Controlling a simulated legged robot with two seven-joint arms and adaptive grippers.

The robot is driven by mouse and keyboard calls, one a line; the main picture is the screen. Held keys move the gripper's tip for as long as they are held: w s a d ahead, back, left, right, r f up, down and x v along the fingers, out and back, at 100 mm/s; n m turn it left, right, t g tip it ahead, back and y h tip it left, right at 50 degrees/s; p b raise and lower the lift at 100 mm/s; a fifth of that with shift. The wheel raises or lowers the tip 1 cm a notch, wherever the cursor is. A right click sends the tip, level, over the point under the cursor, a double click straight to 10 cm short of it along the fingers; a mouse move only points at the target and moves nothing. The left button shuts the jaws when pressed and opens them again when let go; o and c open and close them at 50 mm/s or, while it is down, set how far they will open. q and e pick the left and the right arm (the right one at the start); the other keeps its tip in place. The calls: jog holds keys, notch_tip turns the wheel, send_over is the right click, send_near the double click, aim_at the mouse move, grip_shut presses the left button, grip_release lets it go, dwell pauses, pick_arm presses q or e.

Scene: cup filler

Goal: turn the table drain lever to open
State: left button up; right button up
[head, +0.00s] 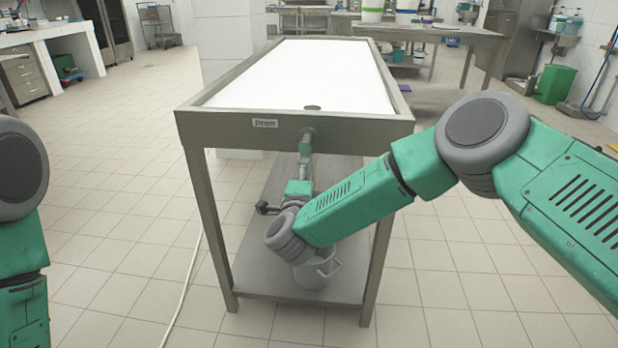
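The metal table (360,128) has a white recessed top with a dark drain hole (312,108) near its front edge. A small label (265,123), which seems to read "Drain", is on the front rail. A grey round fitting (308,134) sits to the right of the label. My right arm reaches in from the right, and its gripper (305,158) is just below this fitting. I cannot tell the lever from the gripper's fingers, or whether they touch. My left arm shows at the left edge; its gripper is out of view.
A white bucket (317,270) stands on the table's lower shelf (262,262), partly behind my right wrist. A pale hose (186,280) lies on the tiled floor to the left. Floor around the table is mostly clear. Other tables and a green bin (556,84) stand farther back.

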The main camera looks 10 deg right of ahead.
jog(key=shift+f, duration=0.2)
dwell(0.3)
jog(key=o, duration=1.7)
jog(key=shift+c, duration=0.2)
jog(key=shift+a, duration=0.1)
jog(key=shift+s+a, duration=0.1)
jog(key=shift+s, duration=0.15)
jog(key=v, duration=1.1)
jog(key=shift+s, duration=0.15)
